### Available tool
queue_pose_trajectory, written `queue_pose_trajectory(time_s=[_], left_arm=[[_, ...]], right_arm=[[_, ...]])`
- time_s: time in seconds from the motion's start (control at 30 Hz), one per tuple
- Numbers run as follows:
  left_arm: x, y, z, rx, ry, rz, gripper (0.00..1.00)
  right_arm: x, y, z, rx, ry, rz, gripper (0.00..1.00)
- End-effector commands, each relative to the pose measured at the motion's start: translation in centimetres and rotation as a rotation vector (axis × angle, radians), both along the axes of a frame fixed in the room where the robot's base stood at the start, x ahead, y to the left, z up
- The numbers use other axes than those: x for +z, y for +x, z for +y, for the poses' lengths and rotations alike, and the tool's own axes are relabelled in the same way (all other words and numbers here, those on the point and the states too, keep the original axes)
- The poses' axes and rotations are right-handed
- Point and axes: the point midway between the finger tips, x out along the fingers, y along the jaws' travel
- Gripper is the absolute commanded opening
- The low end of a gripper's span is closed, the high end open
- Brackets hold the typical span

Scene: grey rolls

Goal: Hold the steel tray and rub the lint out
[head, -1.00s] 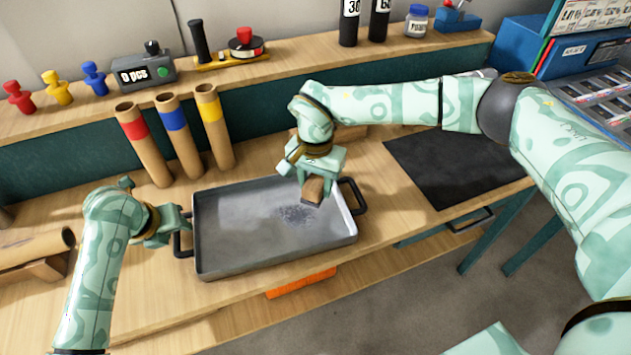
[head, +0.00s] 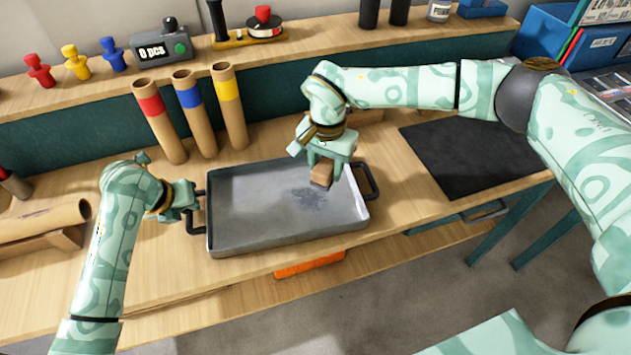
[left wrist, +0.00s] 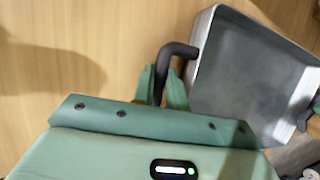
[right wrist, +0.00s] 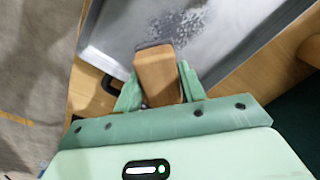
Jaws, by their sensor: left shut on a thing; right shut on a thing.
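The steel tray (head: 255,215) is a shallow grey pan with black handles on the wooden bench. A dark speckled patch of lint (head: 310,198) lies on its floor, right of the middle; it also shows in the right wrist view (right wrist: 180,28). My left gripper (head: 190,203) is shut on the tray's left handle (left wrist: 172,62). My right gripper (head: 329,168) is shut on a wooden block (right wrist: 158,78) with a dark underside. The block is over the tray's right part, just beside the lint. I cannot tell whether it touches the tray floor.
Cardboard tubes with red, blue and yellow bands (head: 190,115) stand behind the tray. A black mat (head: 470,155) lies to the right. A brown roll (head: 45,220) rests on a wooden stand at the left. Something orange (head: 308,264) shows below the bench's front edge.

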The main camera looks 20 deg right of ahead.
Motion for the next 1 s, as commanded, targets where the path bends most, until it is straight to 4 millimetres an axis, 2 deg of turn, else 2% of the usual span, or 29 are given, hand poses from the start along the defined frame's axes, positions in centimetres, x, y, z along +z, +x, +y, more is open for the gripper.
queue_pose_trajectory(time_s=[0.1,0.2,0.3,0.57,1.0], left_arm=[[0.0,0.0,0.0,0.0,0.0,0.0,0.0],[0.0,0.0,0.0,0.0,0.0,0.0,0.0],[0.0,0.0,0.0,0.0,0.0,0.0,0.0],[0.0,0.0,0.0,0.0,0.0,0.0,0.0],[0.0,0.0,0.0,0.0,0.0,0.0,0.0]], right_arm=[[0.9,0.2,3.4,0.01,0.004,-0.004,0.22],[1.5,0.1,5.8,0.007,0.001,-0.003,0.22],[1.7,0.0,6.9,0.002,-0.001,-0.001,0.22],[0.3,0.0,7.2,0.001,-0.001,0.001,0.22],[-3.7,0.0,7.1,0.0,-0.001,0.0,0.22]])
